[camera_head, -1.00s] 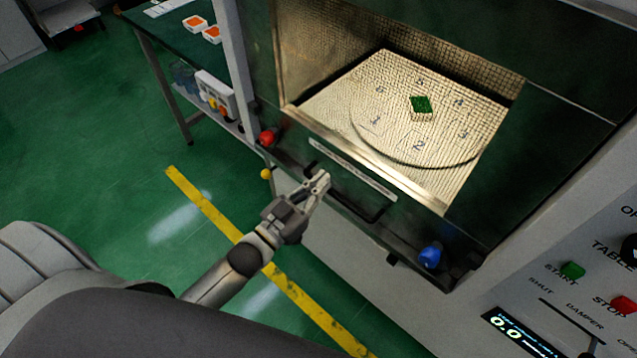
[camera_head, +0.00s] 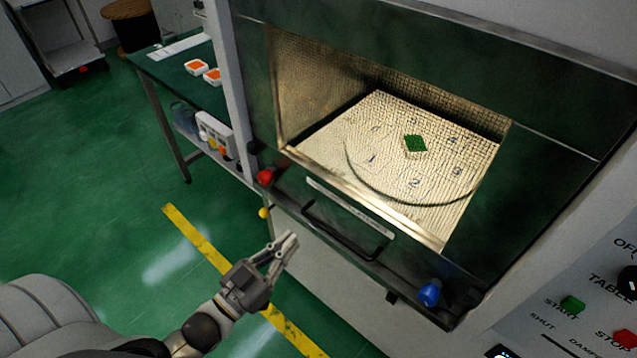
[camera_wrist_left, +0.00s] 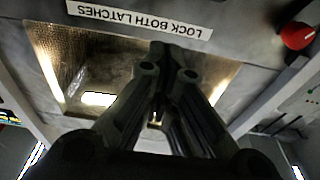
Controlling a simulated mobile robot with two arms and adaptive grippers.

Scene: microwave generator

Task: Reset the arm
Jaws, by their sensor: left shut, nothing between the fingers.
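My left gripper (camera_head: 284,250) is shut and empty, in front of and below the microwave door's dark handle (camera_head: 340,230). It is apart from the handle. In the left wrist view its closed fingers (camera_wrist_left: 168,62) point towards the door front, where a label (camera_wrist_left: 140,16) reads "LOCK BOTH LATCHES". My left forearm comes in from the bottom of the head view. My right gripper is not in view.
The microwave chamber (camera_head: 440,190) shows a green-topped block (camera_head: 415,146) on a numbered turntable. A red knob (camera_head: 265,177) and a blue knob (camera_head: 429,293) flank the handle. A green table (camera_head: 165,65) stands at the back left. Green floor lies open at left.

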